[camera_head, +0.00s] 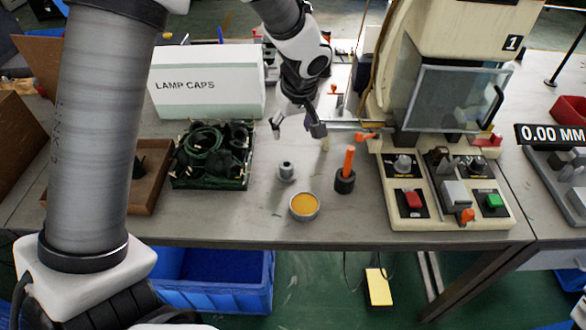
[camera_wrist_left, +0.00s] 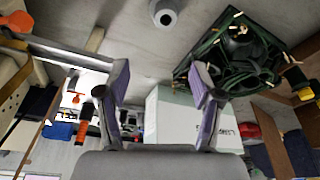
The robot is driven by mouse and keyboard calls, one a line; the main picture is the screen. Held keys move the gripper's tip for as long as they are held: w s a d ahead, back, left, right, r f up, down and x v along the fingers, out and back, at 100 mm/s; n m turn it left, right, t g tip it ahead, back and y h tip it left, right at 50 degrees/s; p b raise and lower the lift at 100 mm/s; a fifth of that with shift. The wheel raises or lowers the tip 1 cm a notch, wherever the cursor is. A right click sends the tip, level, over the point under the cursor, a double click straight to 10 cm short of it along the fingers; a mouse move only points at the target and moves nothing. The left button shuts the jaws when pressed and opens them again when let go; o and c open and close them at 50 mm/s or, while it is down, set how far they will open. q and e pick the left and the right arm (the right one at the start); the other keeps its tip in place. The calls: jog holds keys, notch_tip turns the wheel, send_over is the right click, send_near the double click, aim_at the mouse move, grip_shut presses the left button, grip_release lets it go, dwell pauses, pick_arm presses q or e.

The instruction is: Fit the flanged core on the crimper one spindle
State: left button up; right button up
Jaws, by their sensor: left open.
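A small grey flanged core (camera_head: 287,171) stands upright on the bench, left of crimper one. It also shows at the top edge of the left wrist view (camera_wrist_left: 164,12), partly cut off. My left gripper (camera_head: 298,129) is open and empty, behind and above the core, with its fingers apart. The two fingers also show in the left wrist view (camera_wrist_left: 161,86), with nothing between them. Crimper one (camera_head: 455,60) is the cream machine marked 1 at the right, with a clear guard. I cannot clearly make out its spindle. My right gripper is not in view.
An orange-filled round tin (camera_head: 304,207) and an orange-handled tool in a black holder (camera_head: 345,182) stand near the core. A green crate of parts (camera_head: 212,183), a brown tray (camera_head: 150,205) and a LAMP CAPS box (camera_head: 207,85) are left. The front bench strip is partly clear.

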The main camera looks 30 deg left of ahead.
pick_arm(q)
notch_tip(320, 180, down, 3)
jog(key=s+b, duration=0.2)
jog(key=b, duration=0.5)
send_near(287, 165)
jog(key=f, duration=0.2)
jog(key=shift+s+f, duration=0.4)
jog(key=shift+f, duration=0.1)
jog(key=x, duration=0.6)
jog(key=shift+w+a, duration=0.2)
jog(key=shift+w, duration=0.05)
jog(key=shift+r, duration=0.1)
jog(key=c, duration=1)
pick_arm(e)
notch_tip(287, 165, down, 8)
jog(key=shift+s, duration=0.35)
